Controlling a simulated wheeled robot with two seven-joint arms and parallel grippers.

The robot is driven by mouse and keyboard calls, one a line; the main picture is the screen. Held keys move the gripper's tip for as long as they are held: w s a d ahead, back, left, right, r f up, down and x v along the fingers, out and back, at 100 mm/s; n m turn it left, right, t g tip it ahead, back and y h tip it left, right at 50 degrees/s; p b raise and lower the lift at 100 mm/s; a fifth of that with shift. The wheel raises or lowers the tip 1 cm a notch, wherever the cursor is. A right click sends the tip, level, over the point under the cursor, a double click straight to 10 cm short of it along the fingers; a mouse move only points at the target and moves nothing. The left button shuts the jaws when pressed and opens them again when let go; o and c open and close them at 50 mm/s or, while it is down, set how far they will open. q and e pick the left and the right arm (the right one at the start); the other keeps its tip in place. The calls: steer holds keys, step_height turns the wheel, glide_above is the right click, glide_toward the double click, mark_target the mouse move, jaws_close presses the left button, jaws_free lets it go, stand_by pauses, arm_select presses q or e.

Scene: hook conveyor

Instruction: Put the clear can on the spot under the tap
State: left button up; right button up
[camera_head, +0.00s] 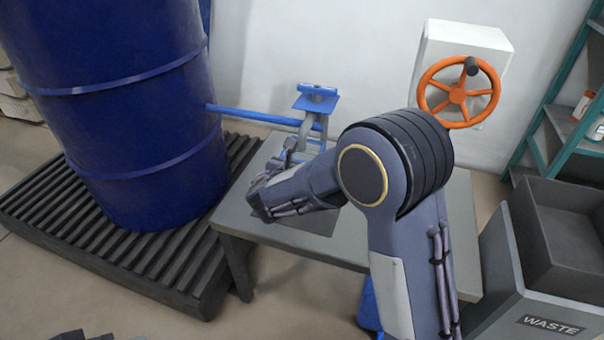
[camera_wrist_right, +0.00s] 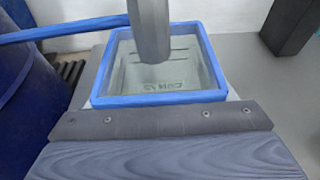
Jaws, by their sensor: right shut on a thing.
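The clear can (camera_wrist_right: 165,75) is a see-through, square-walled vessel with a blue rim, seen from above in the wrist view. It stands upright and looks empty, with raised lettering inside. My right gripper (camera_wrist_right: 160,122) is shut on it at the near side. The grey tap spout (camera_wrist_right: 150,30) hangs over the can's opening; whether they touch is unclear. In the head view the tap (camera_head: 318,95) has a blue top and stands at the back of the grey table. The spot is hidden.
A big blue drum (camera_head: 125,100) stands on a dark slatted pallet (camera_head: 100,245) at left. A blue pipe (camera_head: 250,115) runs from it to the tap. An orange handwheel (camera_head: 460,92) and a waste bin (camera_head: 545,310) are at right. The table (camera_head: 455,215) is clear at right.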

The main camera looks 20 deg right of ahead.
arm_select(q)
step_height(320, 180, down, 2)
steer(key=shift+b, duration=0.55)
arm_select(e)
step_height(320, 180, down, 3)
steer(key=shift+s+a+f, duration=0.1)
steer(key=shift+a+f, duration=0.05)
steer(key=shift+f, duration=0.05)
steer(key=shift+f, duration=0.25)
steer(key=o, duration=1.1)
arm_select(q)
steer(key=shift+f, duration=0.2)
